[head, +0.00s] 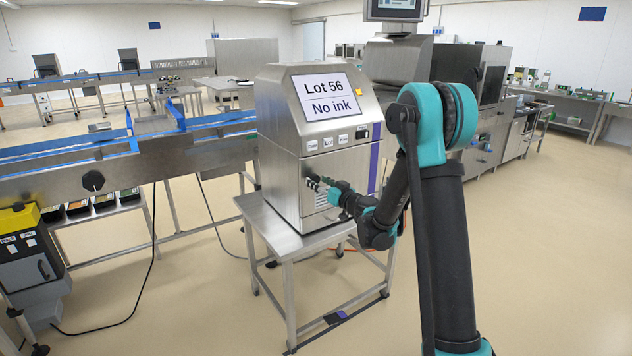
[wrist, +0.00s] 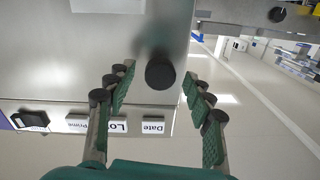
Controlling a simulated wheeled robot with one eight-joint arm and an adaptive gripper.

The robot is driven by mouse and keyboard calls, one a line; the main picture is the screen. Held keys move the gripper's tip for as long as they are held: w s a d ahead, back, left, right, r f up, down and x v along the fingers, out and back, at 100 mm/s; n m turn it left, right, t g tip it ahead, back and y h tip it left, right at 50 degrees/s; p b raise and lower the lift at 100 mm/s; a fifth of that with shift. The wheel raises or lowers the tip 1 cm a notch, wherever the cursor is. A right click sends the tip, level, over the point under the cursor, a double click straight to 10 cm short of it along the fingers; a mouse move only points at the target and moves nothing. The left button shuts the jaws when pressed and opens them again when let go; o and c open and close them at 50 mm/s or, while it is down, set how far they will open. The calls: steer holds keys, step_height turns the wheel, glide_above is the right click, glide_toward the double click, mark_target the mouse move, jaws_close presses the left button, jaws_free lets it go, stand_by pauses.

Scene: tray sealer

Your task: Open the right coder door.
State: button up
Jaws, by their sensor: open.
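The coder is a steel cabinet (head: 280,115) on a small steel table, its sloped screen (head: 328,97) reading "Lot 56, No ink". Its front door (head: 311,214), below the labelled buttons, looks closed. A round black knob (wrist: 160,73) stands out from the steel front in the wrist view. My gripper (head: 317,184) is at the left part of the door in the head view and hides the knob there. In the wrist view my gripper (wrist: 159,82) is open, one finger on each side of the knob, with gaps on both sides. Contact is not visible.
Buttons labelled Date (wrist: 154,126), Lot and Prime, and a black switch (wrist: 31,120), sit above the door. A conveyor (head: 120,160) runs left of the coder. The steel table (head: 285,246) carries the coder.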

steer(key=shift+x, duration=1.05)
jaws_close()
